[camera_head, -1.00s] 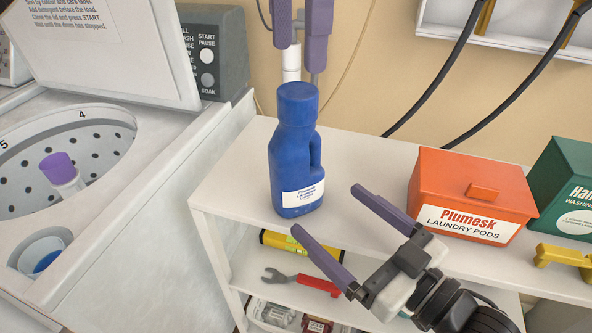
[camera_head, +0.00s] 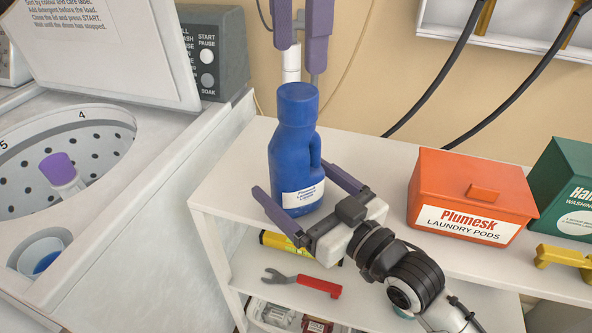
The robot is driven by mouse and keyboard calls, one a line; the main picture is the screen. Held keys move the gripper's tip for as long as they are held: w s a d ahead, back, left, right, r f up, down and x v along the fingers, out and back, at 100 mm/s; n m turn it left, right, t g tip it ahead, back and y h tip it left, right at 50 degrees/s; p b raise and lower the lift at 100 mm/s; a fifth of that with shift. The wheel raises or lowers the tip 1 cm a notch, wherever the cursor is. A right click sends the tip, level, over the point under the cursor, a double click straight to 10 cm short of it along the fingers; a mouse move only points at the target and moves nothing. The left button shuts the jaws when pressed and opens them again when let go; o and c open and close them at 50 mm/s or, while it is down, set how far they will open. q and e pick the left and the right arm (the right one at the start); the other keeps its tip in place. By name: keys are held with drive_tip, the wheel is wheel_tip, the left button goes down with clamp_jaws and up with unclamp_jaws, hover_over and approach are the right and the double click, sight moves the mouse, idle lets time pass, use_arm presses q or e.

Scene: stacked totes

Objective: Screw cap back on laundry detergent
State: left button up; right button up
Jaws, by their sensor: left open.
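The blue laundry detergent bottle (camera_head: 292,150) stands upright on the white shelf top, its label facing front. Its blue cap (camera_head: 297,93) sits on the bottle's top; I cannot tell whether it is screwed tight.
An orange laundry pods box (camera_head: 463,190) and a green box (camera_head: 568,180) stand to the right, with a yellow object (camera_head: 563,257) in front. The open washer (camera_head: 150,190) is at left. A red-handled wrench (camera_head: 318,285) lies below.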

drive_tip(key=c, duration=1.6)
use_arm(q)
drive_tip(key=shift+n, duration=0.3)
use_arm(e)
drive_tip(key=c, duration=0.6)
use_arm(q)
drive_tip(key=n, duration=0.4)
drive_tip(key=shift+n, duration=0.3)
use_arm(e)
drive_tip(key=shift+o, duration=0.2)
use_arm(q)
drive_tip(key=n, duration=0.6)
drive_tip(key=shift+n, duration=0.3)
drive_tip(key=n, duration=0.4)
drive_tip(key=shift+n, duration=0.3)
drive_tip(key=n, duration=1)
drive_tip(key=shift+n, duration=0.4)
drive_tip(key=n, duration=0.4)
